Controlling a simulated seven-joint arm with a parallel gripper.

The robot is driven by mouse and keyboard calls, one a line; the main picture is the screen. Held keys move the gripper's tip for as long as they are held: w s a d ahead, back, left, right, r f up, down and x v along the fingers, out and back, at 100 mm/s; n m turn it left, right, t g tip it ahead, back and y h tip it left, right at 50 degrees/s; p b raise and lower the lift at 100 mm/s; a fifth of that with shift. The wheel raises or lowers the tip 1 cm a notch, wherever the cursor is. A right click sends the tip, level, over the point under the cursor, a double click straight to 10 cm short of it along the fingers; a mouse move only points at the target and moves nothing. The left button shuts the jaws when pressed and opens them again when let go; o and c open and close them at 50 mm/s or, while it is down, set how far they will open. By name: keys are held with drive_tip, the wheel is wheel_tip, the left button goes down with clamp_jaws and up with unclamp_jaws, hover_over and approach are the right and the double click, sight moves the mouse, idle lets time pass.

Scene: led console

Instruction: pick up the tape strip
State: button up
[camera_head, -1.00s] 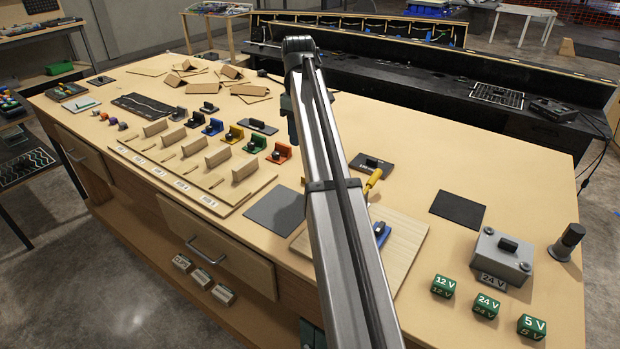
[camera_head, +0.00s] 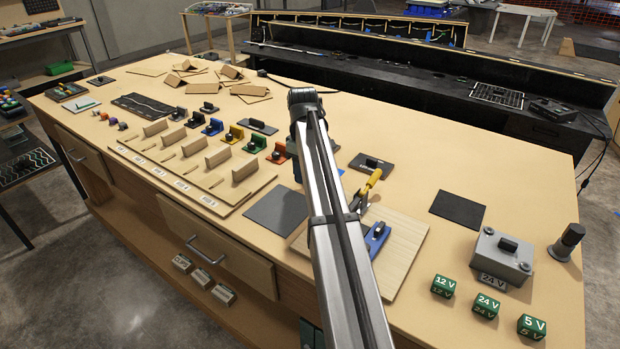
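No strip can be made out for certain as the tape strip. A dark panel with pale wavy lines (camera_head: 147,106) lies flat at the far left of the bench; I cannot tell whether the lines are a strip. A small bit of blue (camera_head: 340,171) shows just right of my arm, too small to identify. My silver arm crosses the middle of the view and bends at its top end. My gripper's fingers are hidden behind the arm, so neither their opening nor any hold shows.
A grey box (camera_head: 501,257) and green voltage blocks (camera_head: 443,286) stand front right. Coloured holders and upright wooden dividers (camera_head: 244,166) fill the left.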

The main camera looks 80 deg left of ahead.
drive_tip(key=shift+f, duration=0.7)
clamp_jaws()
